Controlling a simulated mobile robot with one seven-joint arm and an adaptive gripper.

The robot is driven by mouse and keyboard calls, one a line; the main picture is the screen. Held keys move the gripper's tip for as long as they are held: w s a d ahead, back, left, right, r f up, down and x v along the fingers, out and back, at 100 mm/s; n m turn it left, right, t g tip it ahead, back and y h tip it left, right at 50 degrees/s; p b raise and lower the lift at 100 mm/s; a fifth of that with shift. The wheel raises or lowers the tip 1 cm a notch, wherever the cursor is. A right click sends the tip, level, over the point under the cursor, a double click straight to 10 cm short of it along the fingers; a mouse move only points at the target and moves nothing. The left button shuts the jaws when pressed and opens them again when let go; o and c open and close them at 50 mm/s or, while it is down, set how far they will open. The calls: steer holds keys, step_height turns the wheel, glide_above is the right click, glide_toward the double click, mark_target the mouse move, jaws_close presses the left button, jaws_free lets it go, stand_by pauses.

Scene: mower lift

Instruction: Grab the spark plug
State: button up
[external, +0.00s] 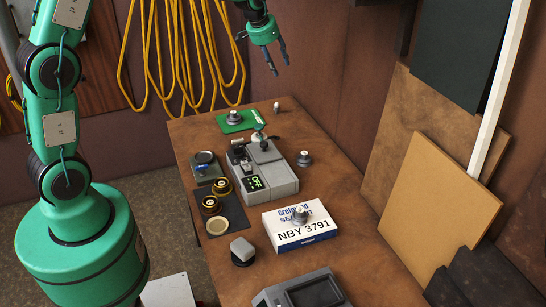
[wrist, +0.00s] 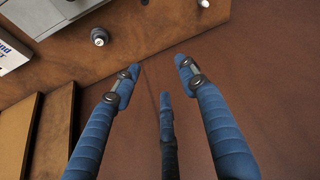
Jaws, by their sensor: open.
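My gripper (external: 280,67) is open and empty, high above the far end of the wooden table (external: 350,262). In the wrist view its blue fingers (wrist: 156,68) are spread, with bare brown surface between them. No part is clearly recognisable as the spark plug. Candidates are a small grey piece (external: 277,107) at the table's far edge and a dark-based piece with a pale top (external: 304,158) right of the grey device. The dark-based piece also shows in the wrist view (wrist: 99,36), left of the fingers. A similar metallic piece (external: 299,214) sits on the white box.
The grey device (external: 270,178) with an "OFF" display stands mid-table. The white box (external: 303,234) lies nearer. A green card (external: 234,125) carries another small part. Yellow cables (external: 180,60) hang on the back wall. Boards (external: 440,185) lean at the right.

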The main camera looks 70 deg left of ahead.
steer(key=w+a+f+n, duration=0.1)
steer(key=w+a+f, duration=0.4)
steer(key=a+f, duration=0.65)
steer(key=n+p, duration=0.1)
glide_toward(276, 103)
step_height(276, 103, up, 2)
steer(key=shift+s+d+y, duration=0.15)
steer(key=shift+d+y, duration=0.15)
steer(key=shift+d, duration=0.15)
steer(key=shift+f+g, duration=0.15)
steer(key=shift+g, duration=0.15)
steer(key=shift+x, duration=4.1)
steer(key=shift+x, duration=2.6)
